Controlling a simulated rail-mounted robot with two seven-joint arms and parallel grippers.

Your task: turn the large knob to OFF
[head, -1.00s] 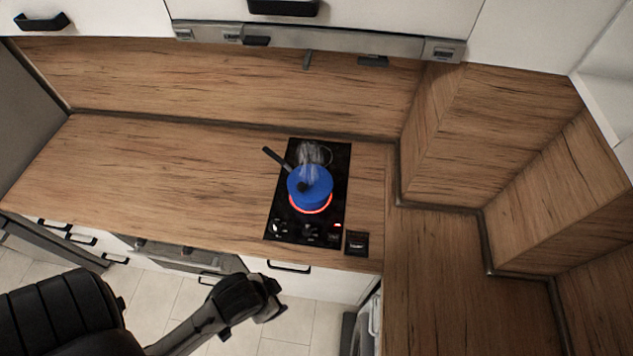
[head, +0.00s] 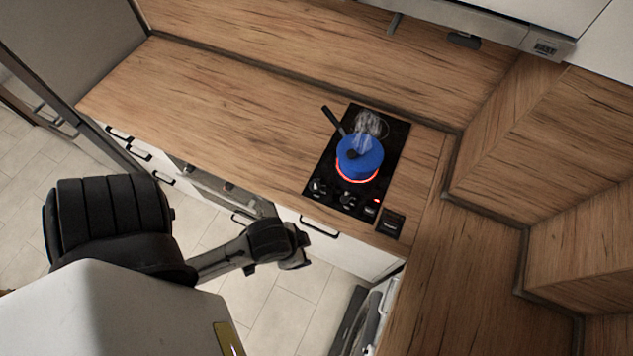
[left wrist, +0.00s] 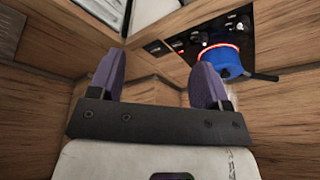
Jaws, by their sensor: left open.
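A black hob (head: 388,165) is set in the counter, with a row of dark controls on its front edge. They include a knob at the left (head: 318,187) and another (head: 347,200) to its right. They are too small to read, and I cannot tell which is the large one. The controls also show in the left wrist view, as a knob (left wrist: 240,23) near the top. My left gripper (head: 302,247) is in front of the counter, apart from the knobs. Its two purple fingers (left wrist: 157,82) are spread and empty in the left wrist view. My right gripper is not in view.
A blue pot (head: 360,157) with a dark handle stands steaming on a glowing red ring. A small black box (head: 390,223) sits right of the controls. A drawer handle (head: 319,227) juts out below the counter (head: 240,120), which is clear left of the hob.

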